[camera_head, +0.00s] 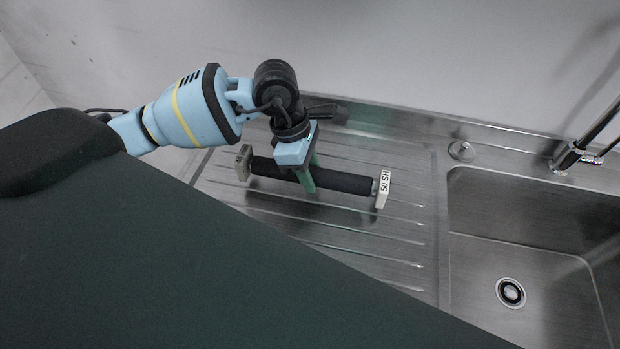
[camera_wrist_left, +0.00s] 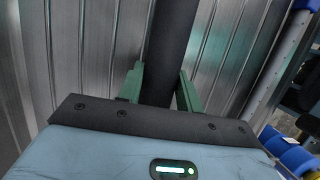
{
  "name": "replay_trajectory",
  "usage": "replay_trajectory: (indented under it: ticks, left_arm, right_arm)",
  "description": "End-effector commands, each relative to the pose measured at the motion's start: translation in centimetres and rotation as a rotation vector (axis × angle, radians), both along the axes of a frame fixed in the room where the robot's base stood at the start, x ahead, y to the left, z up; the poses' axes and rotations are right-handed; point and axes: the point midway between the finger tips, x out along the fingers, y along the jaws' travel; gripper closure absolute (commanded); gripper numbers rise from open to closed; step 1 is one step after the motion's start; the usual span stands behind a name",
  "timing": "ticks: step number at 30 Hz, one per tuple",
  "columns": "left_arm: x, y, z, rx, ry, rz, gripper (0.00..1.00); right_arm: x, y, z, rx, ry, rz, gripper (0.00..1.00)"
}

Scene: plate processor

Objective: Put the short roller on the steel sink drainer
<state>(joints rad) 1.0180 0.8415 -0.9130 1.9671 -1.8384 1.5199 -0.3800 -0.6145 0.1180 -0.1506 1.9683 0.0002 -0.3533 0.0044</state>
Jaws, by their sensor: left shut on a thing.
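The short roller (camera_head: 342,182) is a black cylinder with a grey end block at its left and a white end plate marked "50 SH" at its right. It is over the ribbed steel sink drainer (camera_head: 400,237); I cannot tell if it touches the surface. My left gripper (camera_head: 308,184) is shut on the roller near its middle, with green fingers on either side. In the left wrist view the black roller (camera_wrist_left: 172,45) runs between the two green fingers (camera_wrist_left: 160,88), with the drainer's ribs (camera_wrist_left: 80,60) behind. My right gripper is not in view.
The sink basin (camera_head: 535,225) with a round drain (camera_head: 510,292) lies right of the drainer. A tap (camera_head: 568,156) stands at the basin's back edge. A wall rises behind the drainer. Blue and white parts (camera_wrist_left: 292,155) show at the right of the left wrist view.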

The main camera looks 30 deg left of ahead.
Motion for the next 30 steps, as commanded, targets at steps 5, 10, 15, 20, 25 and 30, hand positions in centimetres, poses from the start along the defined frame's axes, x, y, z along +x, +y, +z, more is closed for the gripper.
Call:
replay_trajectory:
  ticks: [5, 10, 15, 20, 25, 30]
  left_arm:
    - [-0.1, -0.1, -2.2, -0.002, -0.002, -0.001, 1.0]
    - [0.0, -0.1, -2.5, -0.001, -0.002, -0.002, 1.0]
    - [-0.1, -0.1, -2.7, -0.001, -0.001, -0.001, 1.0]
    - [-0.1, -0.1, -2.9, 0.001, 0.001, -0.001, 0.54]
    - [-0.1, -0.1, -2.9, 0.001, 0.001, -0.001, 0.43]
    - [-0.1, -0.1, -2.9, 0.001, 0.001, 0.0, 0.43]
  right_arm:
    - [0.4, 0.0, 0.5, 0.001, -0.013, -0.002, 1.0]
    - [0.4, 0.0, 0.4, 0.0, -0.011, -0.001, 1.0]
    - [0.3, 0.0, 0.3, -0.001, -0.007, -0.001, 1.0]
    - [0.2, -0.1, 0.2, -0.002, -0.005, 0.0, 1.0]
    - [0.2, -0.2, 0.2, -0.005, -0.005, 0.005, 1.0]
    - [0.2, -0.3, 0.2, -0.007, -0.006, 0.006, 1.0]
